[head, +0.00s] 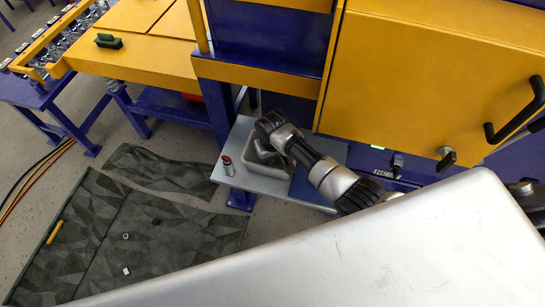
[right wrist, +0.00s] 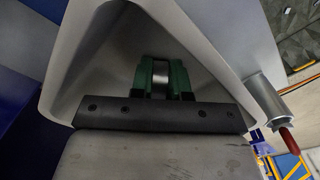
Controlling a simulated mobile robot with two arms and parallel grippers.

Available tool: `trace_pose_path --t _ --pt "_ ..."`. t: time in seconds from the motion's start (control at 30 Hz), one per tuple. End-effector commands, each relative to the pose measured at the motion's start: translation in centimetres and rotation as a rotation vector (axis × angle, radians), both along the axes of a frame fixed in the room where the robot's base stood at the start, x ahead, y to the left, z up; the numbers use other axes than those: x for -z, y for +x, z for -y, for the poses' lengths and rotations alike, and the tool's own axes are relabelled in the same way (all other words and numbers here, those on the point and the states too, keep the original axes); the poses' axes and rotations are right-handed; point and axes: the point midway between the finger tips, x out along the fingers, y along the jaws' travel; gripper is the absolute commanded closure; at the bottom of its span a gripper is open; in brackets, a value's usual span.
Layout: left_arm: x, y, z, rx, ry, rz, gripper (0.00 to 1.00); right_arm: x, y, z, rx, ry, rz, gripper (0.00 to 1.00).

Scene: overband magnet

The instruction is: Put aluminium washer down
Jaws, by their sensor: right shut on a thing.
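The aluminium washer (right wrist: 161,74) is a shiny silver piece between the green fingertips of my right gripper (right wrist: 161,82) in the right wrist view. The gripper is shut on it, with the fingertips over the inside of a pale grey, angular tray (right wrist: 205,45). I cannot tell whether the washer touches the tray's floor. In the head view the tray (head: 262,172) stands on a small grey table (head: 243,131). My right wrist is above it and hides the fingertips and the washer. My left gripper is not in view.
A metal cylinder with a red end (head: 227,165) stands left of the tray. A dark blue flat area (head: 305,187) lies right of it. A yellow cabinet (head: 420,70) rises close behind the arm. A dark mat (head: 150,235) with several small items lies on the floor.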

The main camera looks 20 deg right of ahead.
Motion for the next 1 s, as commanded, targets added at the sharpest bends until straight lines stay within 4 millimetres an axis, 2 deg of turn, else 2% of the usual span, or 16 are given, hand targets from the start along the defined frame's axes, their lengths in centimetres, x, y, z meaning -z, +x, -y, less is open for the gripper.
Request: trace_pose_path --t 0.47,0.5,0.63,0.87,1.0 --pt "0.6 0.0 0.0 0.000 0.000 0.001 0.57 1.5 -0.2 0.1 0.000 -0.003 -0.006 1.00" --pt "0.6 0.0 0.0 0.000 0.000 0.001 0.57 1.6 -0.3 0.1 0.000 -0.004 -0.007 0.78" --pt "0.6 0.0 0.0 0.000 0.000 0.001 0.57 1.7 -0.4 0.1 0.000 -0.007 -0.009 0.58" --pt "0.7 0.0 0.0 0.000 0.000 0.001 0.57 1.8 -0.4 0.2 0.000 -0.008 -0.008 0.58" --pt "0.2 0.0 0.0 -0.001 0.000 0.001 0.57 0.9 -0.4 0.3 0.000 -0.009 -0.007 0.58"
